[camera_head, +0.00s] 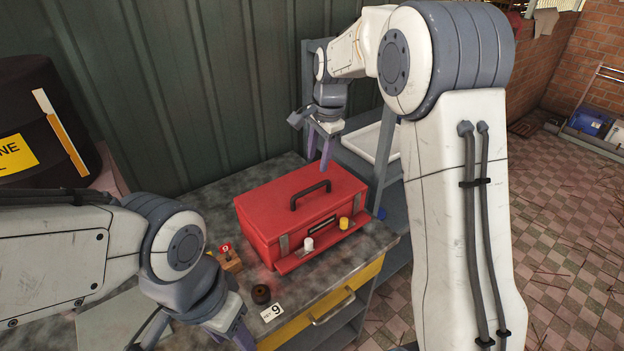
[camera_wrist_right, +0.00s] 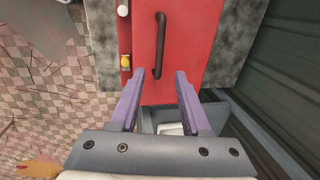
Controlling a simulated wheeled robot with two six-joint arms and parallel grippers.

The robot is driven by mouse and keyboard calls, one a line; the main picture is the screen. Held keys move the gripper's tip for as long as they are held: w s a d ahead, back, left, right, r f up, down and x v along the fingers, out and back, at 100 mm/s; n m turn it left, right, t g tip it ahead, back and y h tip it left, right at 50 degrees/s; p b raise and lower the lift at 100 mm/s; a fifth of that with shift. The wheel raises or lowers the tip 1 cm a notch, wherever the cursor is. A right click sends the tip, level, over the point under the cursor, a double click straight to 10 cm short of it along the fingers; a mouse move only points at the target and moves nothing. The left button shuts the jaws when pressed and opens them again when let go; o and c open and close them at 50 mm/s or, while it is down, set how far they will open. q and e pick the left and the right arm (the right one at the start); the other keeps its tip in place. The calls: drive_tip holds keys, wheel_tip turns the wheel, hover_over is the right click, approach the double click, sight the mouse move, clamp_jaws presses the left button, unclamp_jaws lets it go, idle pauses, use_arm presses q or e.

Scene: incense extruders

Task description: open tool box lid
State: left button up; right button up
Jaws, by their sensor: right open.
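The red tool box (camera_head: 300,208) stands on the workbench with its lid closed. A dark handle (camera_head: 310,194) is on top of the lid, and latches show on the front. In the right wrist view the lid (camera_wrist_right: 195,45) and its handle (camera_wrist_right: 160,45) lie beyond my fingertips. My right gripper (camera_head: 319,152) is open and empty, above the right back part of the box; its purple fingers also show in the right wrist view (camera_wrist_right: 158,85). My left gripper (camera_head: 238,340) is low at the front left, its fingertips partly cut off by the frame edge.
A white cylinder (camera_head: 308,244) and a yellow one (camera_head: 344,223) stand on the ledge at the box's front. A shelf with a white tray (camera_head: 372,142) stands behind right.

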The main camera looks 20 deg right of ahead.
sight(312, 187)
drive_tip(key=f, duration=0.3)
drive_tip(key=w+f+p, duration=0.1)
drive_tip(key=f, duration=0.2)
drive_tip(key=a+f, duration=0.1)
drive_tip(key=f, duration=0.2)
drive_tip(key=shift+w+f+p, duration=0.2)
drive_tip(key=shift+w+p, duration=0.1)
drive_tip(key=shift+p, duration=0.1)
clamp_jaws()
drive_tip(key=shift+d+r, duration=0.1)
idle(0.8)
